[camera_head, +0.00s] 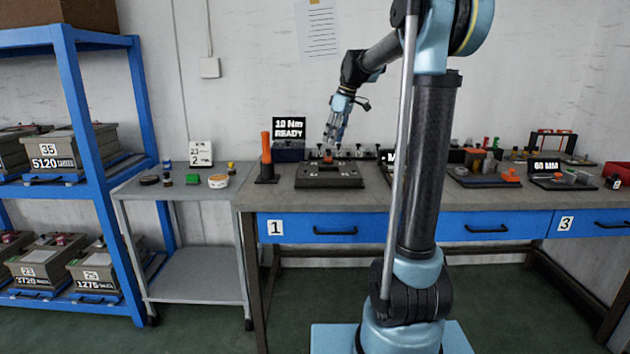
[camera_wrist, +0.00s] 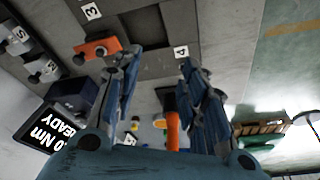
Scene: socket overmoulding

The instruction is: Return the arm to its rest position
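In the head view my arm rises from its blue base and reaches left over the bench. My gripper (camera_head: 331,140) points down above the dark fixture block (camera_head: 330,179). In the wrist view my gripper (camera_wrist: 160,62) has its two blue fingers apart, with nothing held between the tips. A red-orange part (camera_head: 328,158) sits on the fixture under the gripper. In the wrist view this part (camera_wrist: 98,48) lies beside the left finger, apart from it as far as I can tell. My arm column hides part of the bench in the head view.
An orange-handled tool (camera_head: 266,150) stands left of the fixture, near a "10 Nm READY" display (camera_head: 289,128). A row of small dark items stands behind the fixture. Trays (camera_head: 484,180) with parts lie at right. A grey side table (camera_head: 190,191) and blue shelf (camera_head: 91,170) stand left.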

